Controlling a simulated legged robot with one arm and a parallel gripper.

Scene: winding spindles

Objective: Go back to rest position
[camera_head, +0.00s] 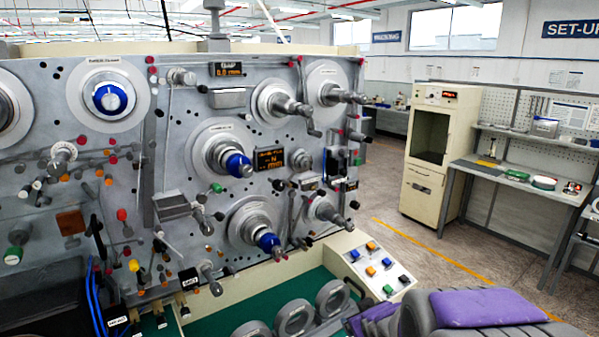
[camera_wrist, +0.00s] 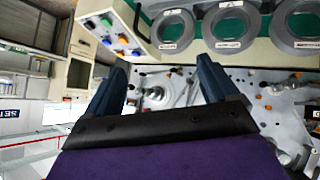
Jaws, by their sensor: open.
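My gripper (camera_wrist: 162,85) shows in the wrist view, with two dark fingers spread wide apart. It is open and nothing is between the fingers. Beyond it is the grey winding panel (camera_wrist: 180,88). In the head view my arm, grey with purple covers, lies at the lower right, in front of the control box (camera_head: 370,265). The gripper's fingers cannot be made out in the head view. The winding machine panel (camera_head: 165,185) fills the left half of the head view, with several spindles; a blue-ended spindle (camera_head: 238,165) is near its middle.
Several grey rings (camera_head: 293,318) stand on the green tray (camera_head: 215,325) below the panel. They also show at the top of the wrist view (camera_wrist: 231,25). A cream cabinet (camera_head: 427,190) and a workbench (camera_head: 520,182) stand at the right. Open floor (camera_head: 395,235) lies between.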

